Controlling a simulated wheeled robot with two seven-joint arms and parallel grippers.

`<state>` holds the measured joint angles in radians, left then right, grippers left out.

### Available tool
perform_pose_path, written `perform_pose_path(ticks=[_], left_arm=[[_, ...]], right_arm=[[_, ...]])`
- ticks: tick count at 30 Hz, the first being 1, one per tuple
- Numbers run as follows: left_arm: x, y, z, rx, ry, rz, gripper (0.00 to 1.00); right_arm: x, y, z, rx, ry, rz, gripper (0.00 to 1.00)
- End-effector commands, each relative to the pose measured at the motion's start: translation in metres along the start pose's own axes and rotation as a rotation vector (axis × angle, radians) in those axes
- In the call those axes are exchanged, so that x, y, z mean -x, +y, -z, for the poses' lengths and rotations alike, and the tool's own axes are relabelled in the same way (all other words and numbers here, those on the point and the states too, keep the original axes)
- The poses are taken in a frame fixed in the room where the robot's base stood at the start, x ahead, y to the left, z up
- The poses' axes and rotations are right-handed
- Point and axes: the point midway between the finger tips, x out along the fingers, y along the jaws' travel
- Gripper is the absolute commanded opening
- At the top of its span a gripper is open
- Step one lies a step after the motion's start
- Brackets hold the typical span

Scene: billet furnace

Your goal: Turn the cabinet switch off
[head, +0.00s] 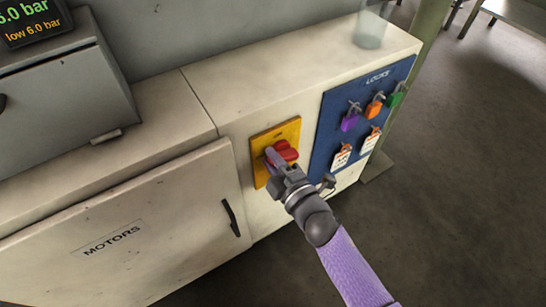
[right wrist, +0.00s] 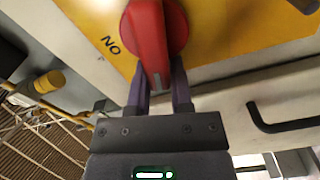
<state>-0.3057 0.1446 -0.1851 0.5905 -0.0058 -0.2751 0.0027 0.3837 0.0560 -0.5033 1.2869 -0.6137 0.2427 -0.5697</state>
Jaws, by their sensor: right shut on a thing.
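The cabinet switch has a red rotary handle (head: 286,150) on a yellow plate (head: 262,141), on the front of the cream cabinet. My right gripper (head: 276,163) reaches it from below and is shut on the red handle. In the right wrist view the two dark fingers (right wrist: 160,88) sit on either side of the end of the red handle (right wrist: 148,45). The yellow plate (right wrist: 218,30) shows behind it, with black letters beside the handle that look like an upside-down "ON". The gripper covers part of the handle. My left gripper is not in view.
A blue LOCKS board (head: 330,125) with several coloured padlocks and tags is right of the switch. A door marked MOTORS (head: 150,235) with a black handle (head: 231,217) is to the left. A clear jar (head: 371,30) stands on top.

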Motion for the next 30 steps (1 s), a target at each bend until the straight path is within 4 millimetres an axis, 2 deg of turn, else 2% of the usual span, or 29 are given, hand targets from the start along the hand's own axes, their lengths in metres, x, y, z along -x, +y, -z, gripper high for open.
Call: perform_pose_path(ticks=[1,13,30], left_arm=[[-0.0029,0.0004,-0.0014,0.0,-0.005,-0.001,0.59],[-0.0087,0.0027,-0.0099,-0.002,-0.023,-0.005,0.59],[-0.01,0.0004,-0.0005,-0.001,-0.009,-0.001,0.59]], right_arm=[[0.0027,-0.008,-0.0067,0.03,-0.019,0.016,0.0],[0.0025,-0.0114,-0.0082,0.243,-0.019,0.015,0.0],[0.0019,-0.0101,-0.0086,0.299,-0.018,0.011,0.0]])
